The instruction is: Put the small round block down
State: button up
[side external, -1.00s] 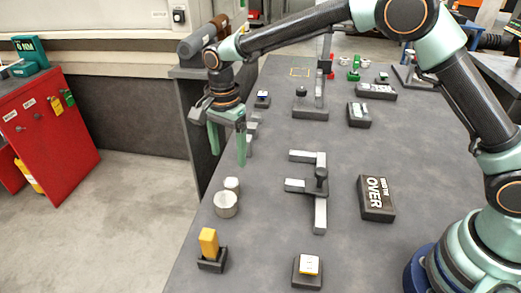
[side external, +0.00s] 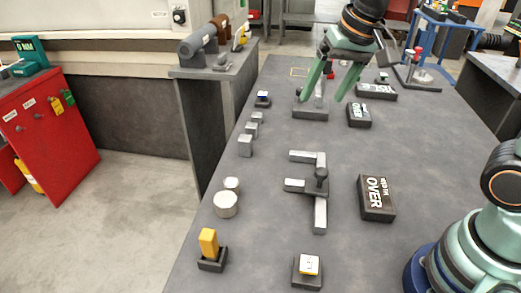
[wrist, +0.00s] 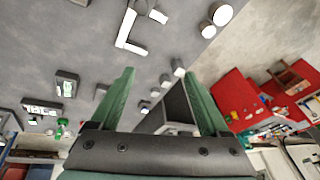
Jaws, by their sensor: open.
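The small round block (side external: 232,184) is a light grey disc on the table near its left edge. It touches or nearly touches a larger round block (side external: 226,204) in front of it. Both also show at the top of the wrist view, the small one (wrist: 207,30) below the larger one (wrist: 222,14). My gripper (side external: 321,99) is open and empty, well away from the round blocks. It hangs above the back part of the table with its green fingers spread. In the wrist view, the space between my fingers (wrist: 159,72) holds nothing gripped.
Several square grey blocks (side external: 245,146) line the left table edge. A dark L-shaped fixture with pale bars (side external: 320,215) stands mid-table, beside a dark OVER box (side external: 376,198). A yellow block in a holder (side external: 208,242) is at front left. The table between these is clear.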

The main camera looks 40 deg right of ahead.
jog(key=s+d+f+n+t, duration=0.1)
jog(key=s+d+n, duration=0.3)
jog(key=s, duration=0.3)
jog(key=shift+d+f+t, duration=0.25)
jog(key=shift+t, duration=0.15)
